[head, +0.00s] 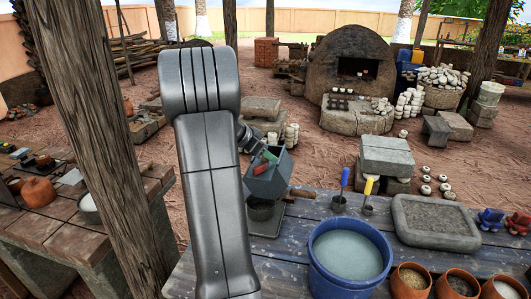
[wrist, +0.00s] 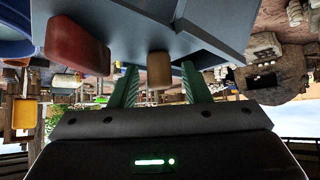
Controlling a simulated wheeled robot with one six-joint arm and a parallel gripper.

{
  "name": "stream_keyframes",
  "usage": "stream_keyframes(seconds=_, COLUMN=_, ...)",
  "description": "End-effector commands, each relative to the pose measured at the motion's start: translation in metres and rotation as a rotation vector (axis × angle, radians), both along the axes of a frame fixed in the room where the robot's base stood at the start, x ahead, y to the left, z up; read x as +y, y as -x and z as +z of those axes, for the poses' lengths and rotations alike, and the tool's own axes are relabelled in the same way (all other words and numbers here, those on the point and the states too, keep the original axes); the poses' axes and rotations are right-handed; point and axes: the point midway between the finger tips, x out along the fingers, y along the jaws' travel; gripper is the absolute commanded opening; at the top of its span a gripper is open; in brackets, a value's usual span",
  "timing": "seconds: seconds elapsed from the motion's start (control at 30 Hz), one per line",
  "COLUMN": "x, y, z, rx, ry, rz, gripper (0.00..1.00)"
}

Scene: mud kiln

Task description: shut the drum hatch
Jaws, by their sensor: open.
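The drum (head: 268,184) is a blue-grey faceted box on a low stand on the blue table, just right of my arm in the head view. In the wrist view, a blue-grey panel (wrist: 200,22) of it fills the top. A tan cylindrical knob (wrist: 158,72) stands out from it, and a red block (wrist: 75,45) is beside it. The red piece also shows in the head view (head: 260,169). My gripper (head: 268,157) is at the drum's top. Its green fingers (wrist: 158,88) are open, one on each side of the knob. I cannot tell how far the hatch stands open.
A wooden crank handle (head: 302,192) sticks out right of the drum. A blue tub (head: 350,250), a stone trough (head: 435,222) and several terracotta pots (head: 410,280) stand on the table to the right. A wooden post (head: 105,140) rises at left.

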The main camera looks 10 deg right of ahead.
Motion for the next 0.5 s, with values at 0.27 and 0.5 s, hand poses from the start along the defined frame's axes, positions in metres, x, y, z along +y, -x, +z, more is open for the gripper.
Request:
stream_keyframes(seconds=0.27, x=0.0003, y=0.0, z=0.0003, rx=0.0, ry=0.0, rz=0.0, gripper=0.04)
stream_keyframes(seconds=0.5, x=-0.0004, y=-0.0025, z=-0.0002, rx=-0.001, ry=-0.001, rz=0.0, gripper=0.0)
